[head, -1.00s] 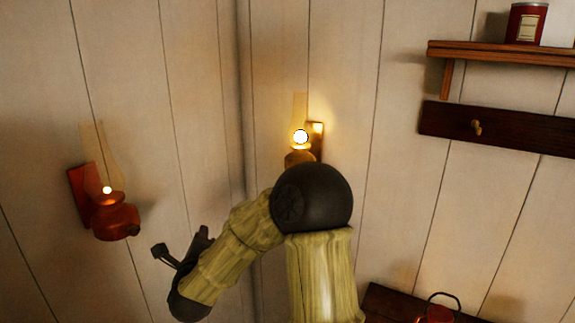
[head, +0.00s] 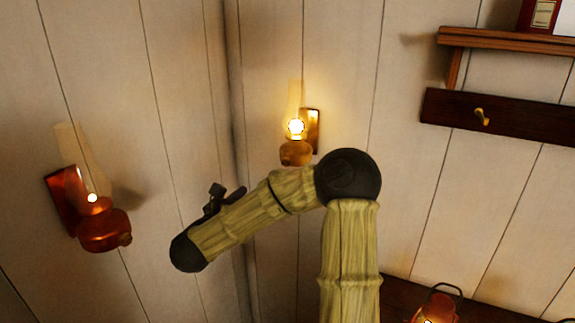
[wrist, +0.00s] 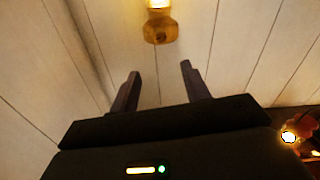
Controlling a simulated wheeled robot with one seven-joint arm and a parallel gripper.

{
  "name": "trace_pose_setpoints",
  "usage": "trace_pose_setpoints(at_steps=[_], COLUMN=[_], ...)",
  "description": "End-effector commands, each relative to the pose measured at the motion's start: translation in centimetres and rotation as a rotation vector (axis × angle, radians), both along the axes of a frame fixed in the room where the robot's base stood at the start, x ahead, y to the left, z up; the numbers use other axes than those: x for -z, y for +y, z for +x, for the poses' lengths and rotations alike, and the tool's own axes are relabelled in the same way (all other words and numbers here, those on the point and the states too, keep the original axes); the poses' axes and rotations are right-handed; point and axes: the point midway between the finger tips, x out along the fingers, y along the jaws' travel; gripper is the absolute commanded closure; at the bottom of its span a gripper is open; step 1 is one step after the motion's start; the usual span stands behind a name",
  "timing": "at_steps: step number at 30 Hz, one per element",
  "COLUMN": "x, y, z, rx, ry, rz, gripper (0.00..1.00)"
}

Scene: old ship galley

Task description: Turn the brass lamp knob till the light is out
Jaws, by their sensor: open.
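The brass lamp (head: 296,153) hangs on the wall right of the corner, with a bright lit globe under a clear chimney. My gripper (head: 228,190) is left of and below the brass lamp in the head view. In the wrist view my gripper (wrist: 160,69) has its two fingers apart with nothing between them. The lamp lies beyond the fingertips, not touching them.
A copper-red lamp (head: 103,231), also lit, hangs on the left wall. A shelf (head: 505,42) and a dark peg rail (head: 520,122) are on the right. A lit lantern (head: 436,308) stands low on the right. The wall between the lamps is bare.

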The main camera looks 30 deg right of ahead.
Motion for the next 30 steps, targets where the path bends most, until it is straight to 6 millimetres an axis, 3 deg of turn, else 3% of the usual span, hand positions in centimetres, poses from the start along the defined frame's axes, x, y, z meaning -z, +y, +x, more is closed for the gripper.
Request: trace_pose_setpoints(at_steps=[18, 30], x=[-0.4, -0.3], y=[-9.9, -14.8], z=[4.5, 8.0], rx=[0.028, 0.018], ry=[0.001, 0.001], rz=[0.002, 0.000], gripper=[0.53, 0.53])
